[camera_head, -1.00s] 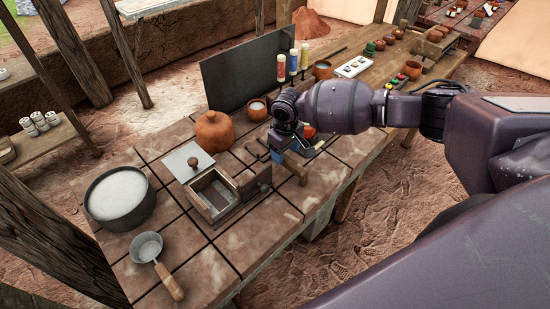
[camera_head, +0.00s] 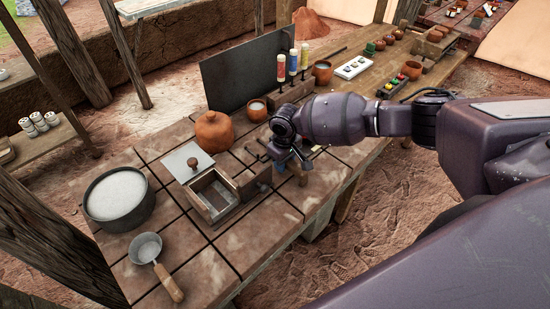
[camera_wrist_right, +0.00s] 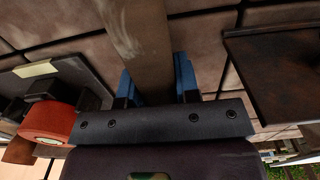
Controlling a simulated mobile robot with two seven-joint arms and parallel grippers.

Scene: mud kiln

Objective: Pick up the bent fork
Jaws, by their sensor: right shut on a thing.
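My right gripper (camera_head: 290,165) is low over the tiled worktop (camera_head: 255,240), just right of an open box with compartments (camera_head: 213,196). In the right wrist view its blue fingers (camera_wrist_right: 157,85) are shut on both sides of a flat brown bar (camera_wrist_right: 140,40). The bar runs away from the palm over the tiles. Its far end is out of that view, so I cannot tell whether it is the bent fork. No clear fork shape shows elsewhere. My left gripper is not in view.
A red round thing (camera_wrist_right: 45,122) is close beside the right gripper. The front tiles are clear.

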